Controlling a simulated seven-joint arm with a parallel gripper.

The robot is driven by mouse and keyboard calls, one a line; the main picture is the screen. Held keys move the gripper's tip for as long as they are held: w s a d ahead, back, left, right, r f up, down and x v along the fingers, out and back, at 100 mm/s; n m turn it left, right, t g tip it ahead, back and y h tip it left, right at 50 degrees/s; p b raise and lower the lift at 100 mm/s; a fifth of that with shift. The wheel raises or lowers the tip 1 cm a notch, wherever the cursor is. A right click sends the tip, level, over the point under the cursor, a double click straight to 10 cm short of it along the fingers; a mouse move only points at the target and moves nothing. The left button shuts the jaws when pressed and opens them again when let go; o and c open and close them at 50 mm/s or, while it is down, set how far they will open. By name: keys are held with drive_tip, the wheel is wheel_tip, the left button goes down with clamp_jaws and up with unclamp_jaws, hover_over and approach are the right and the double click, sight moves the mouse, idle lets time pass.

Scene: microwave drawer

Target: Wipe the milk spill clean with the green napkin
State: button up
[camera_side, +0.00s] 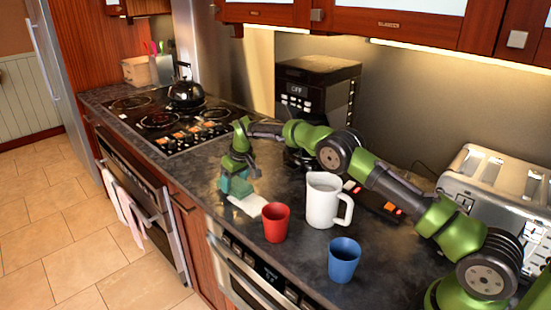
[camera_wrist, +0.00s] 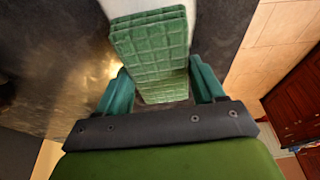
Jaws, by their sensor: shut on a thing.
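My gripper (camera_side: 236,187) is shut on the green napkin, low over the counter beside the stove. In the wrist view the napkin (camera_wrist: 150,42) is a folded, quilted green cloth between the two teal fingers (camera_wrist: 160,92). The white milk spill (camera_side: 250,206) lies on the dark counter just to the right of and below my gripper in the side view. In the wrist view part of the spill (camera_wrist: 124,7) shows beyond the napkin's far edge. I cannot tell whether the napkin touches the counter or the spill.
A red cup (camera_side: 276,222) stands close to the spill. A white pitcher (camera_side: 322,200) and a blue cup (camera_side: 344,260) stand further right. The stove (camera_side: 165,118) with a black kettle (camera_side: 186,92) is behind left. A coffee machine (camera_side: 315,95) and toaster (camera_side: 495,190) stand along the wall.

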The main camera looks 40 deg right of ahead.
sight(246, 189)
drive_tip(key=shift+f, duration=0.6)
idle(0.5)
drive_tip(key=shift+s, duration=6.95)
drive_tip(key=shift+w, duration=6.95)
drive_tip(key=shift+s+d, duration=0.1)
drive_tip(key=shift+s, duration=0.65)
drive_tip(key=shift+s+f, duration=0.1)
drive_tip(key=shift+s, duration=1.65)
